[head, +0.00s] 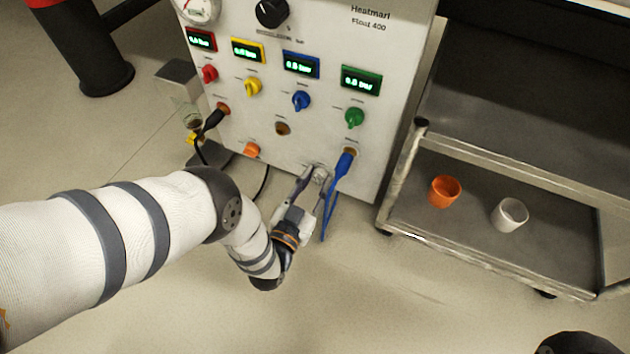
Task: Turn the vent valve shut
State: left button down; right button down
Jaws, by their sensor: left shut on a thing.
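The vent valve (319,174) appears as a small pale metallic knob low on the front panel of the white Heatmarl cabinet (395,75). My left gripper (318,180) reaches up to it from below, with one finger on each side. Its fingers are shut on the knob. The knob is small and partly covered by the fingers, so its turn angle cannot be read. My right gripper is not in view.
A blue plug and cable (342,165) hang just right of my left fingers. A black cable (209,128) hangs at left. Coloured knobs and displays sit above. A metal cart (480,215) with an orange cup (444,191) and white cup (510,214) stands right.

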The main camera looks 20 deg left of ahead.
pick_arm(q)
jog(key=n, duration=0.9)
jog(key=shift+n, duration=2)
jog(key=shift+d+n, duration=0.1)
jog(key=shift+n, duration=0.2)
jog(key=c, duration=1.2)
grip_release()
jog(key=s, duration=1.2)
jog(key=shift+a, duration=0.25)
